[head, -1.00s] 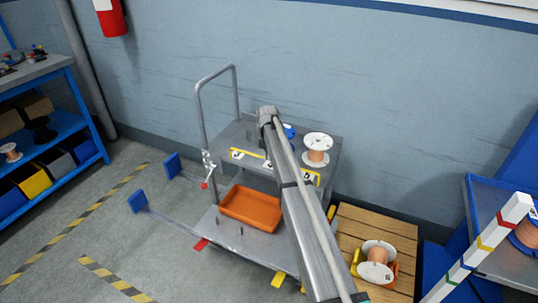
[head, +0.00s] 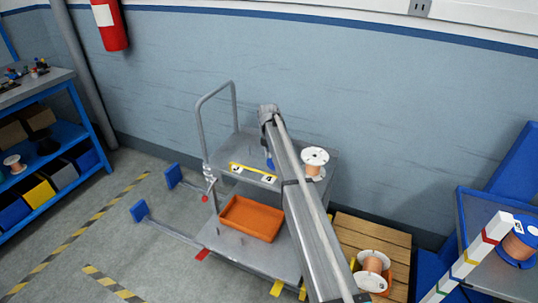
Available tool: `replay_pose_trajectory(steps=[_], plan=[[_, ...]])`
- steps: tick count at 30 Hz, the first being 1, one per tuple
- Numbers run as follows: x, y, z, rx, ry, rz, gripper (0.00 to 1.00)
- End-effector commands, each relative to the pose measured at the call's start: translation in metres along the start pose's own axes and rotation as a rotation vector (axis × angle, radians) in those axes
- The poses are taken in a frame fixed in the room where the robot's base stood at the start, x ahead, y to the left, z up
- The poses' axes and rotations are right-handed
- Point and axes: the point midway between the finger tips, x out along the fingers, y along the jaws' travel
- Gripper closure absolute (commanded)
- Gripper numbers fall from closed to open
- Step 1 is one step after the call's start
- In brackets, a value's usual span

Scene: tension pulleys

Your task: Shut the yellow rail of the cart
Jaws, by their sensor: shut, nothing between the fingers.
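The cart (head: 240,145) stands by the wall with a tall grey handle at its left end. The yellow rail (head: 253,173) runs along the near edge of its upper shelf and carries small white labels with dark marks. My arm crosses in front of the cart and hides the rail's right part, so I cannot tell whether it is fully shut. My gripper is not visible; its end is hidden behind my arm. A small blue thing (head: 270,163) shows just left of my arm, too small to identify.
A wire spool (head: 315,161) stands on the upper shelf, right of my arm. An orange tray (head: 252,218) is on the lower shelf. A red-tipped lever (head: 206,197) is near the handle. A wooden pallet (head: 388,239) with another spool (head: 373,272) is right of the cart.

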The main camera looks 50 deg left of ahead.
Motion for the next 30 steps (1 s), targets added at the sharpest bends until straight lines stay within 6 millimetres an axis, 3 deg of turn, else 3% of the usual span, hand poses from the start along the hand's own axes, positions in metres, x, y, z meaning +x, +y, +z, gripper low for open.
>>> replay_pose_trajectory(steps=[27,30], plan=[[-0.0071,-0.0023,0.004,0.003,0.0,0.0,1.0],[-0.008,-0.0098,0.0046,0.02,0.0,0.0,1.0]])
